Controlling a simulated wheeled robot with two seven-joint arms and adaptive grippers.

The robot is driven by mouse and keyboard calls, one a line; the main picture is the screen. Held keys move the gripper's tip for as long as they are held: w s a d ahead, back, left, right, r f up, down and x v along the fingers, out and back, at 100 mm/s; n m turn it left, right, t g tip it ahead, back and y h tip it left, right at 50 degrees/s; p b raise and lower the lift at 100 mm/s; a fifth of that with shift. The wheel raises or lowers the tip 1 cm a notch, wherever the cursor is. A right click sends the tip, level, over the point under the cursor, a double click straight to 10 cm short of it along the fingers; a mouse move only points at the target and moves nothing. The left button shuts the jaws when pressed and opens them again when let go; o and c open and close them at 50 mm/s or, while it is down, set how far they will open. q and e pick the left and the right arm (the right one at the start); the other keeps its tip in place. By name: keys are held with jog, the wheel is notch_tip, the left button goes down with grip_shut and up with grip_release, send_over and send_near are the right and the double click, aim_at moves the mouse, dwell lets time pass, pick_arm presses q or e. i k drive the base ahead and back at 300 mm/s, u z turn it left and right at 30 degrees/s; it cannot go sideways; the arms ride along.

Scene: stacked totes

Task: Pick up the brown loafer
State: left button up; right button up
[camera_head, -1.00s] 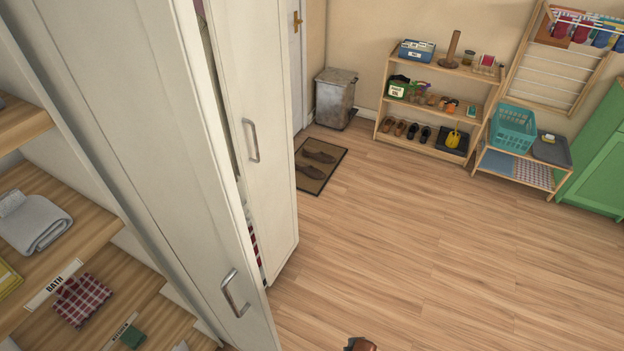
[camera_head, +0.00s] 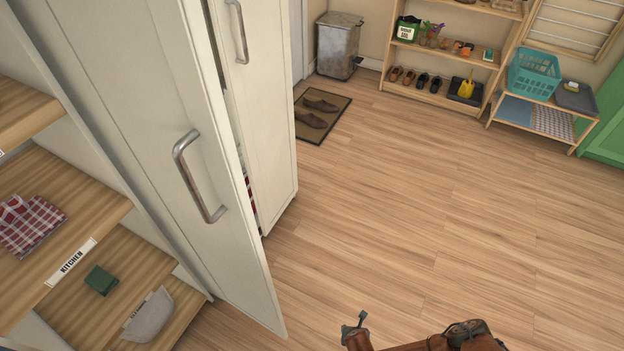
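A pair of dark brown slip-on shoes lies on a dark-bordered mat (camera_head: 337,118) on the floor, beyond the tall white cabinet doors. One brown shoe (camera_head: 320,105) is at the far part of the mat, the other brown shoe (camera_head: 311,119) nearer. Smaller brown shoes (camera_head: 402,76) stand on the bottom board of the shoe rack; which shoe is the named loafer I cannot tell for certain. Brown and dark grey parts, probably of my own arm, are cut off by the bottom edge.
Tall white cabinet doors (camera_head: 150,150) and open shelves fill the left side. A metal bin (camera_head: 338,45) stands behind the mat. The wooden shoe rack (camera_head: 440,98) and a low stand with a teal basket (camera_head: 534,72) line the back wall. The middle floor is clear.

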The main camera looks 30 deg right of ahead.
aim_at(306, 116)
jog(key=u, duration=0.1)
jog(key=k, duration=0.1)
jog(key=z, duration=1.45)
jog(key=i, duration=6)
jog(key=u, duration=3.55)
